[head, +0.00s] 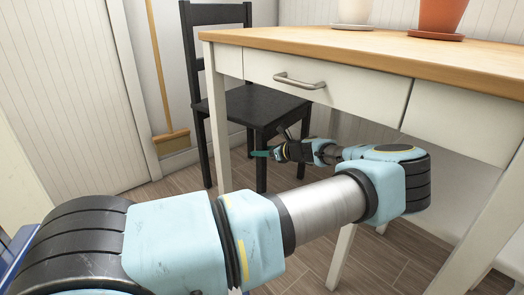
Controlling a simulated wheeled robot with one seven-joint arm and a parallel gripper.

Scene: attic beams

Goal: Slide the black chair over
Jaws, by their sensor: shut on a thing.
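The black chair (250,105) stands upright behind the table's left end, with a slatted back and a flat seat. Its seat is partly behind the table leg. My gripper (272,151) reaches under the tabletop to the chair's near right side, just below the seat edge. It is shut on the chair there. The fingers are small in view and partly merge with the dark chair, so the exact part they hold is hard to tell.
A white table (350,93) with a wooden top and a drawer handle (300,81) stands over my forearm. Its legs flank my arm. A white pot (354,12) and a terracotta pot (440,17) stand on top. A broom (171,137) leans on the wall behind. Floor (170,200) is clear left of the chair.

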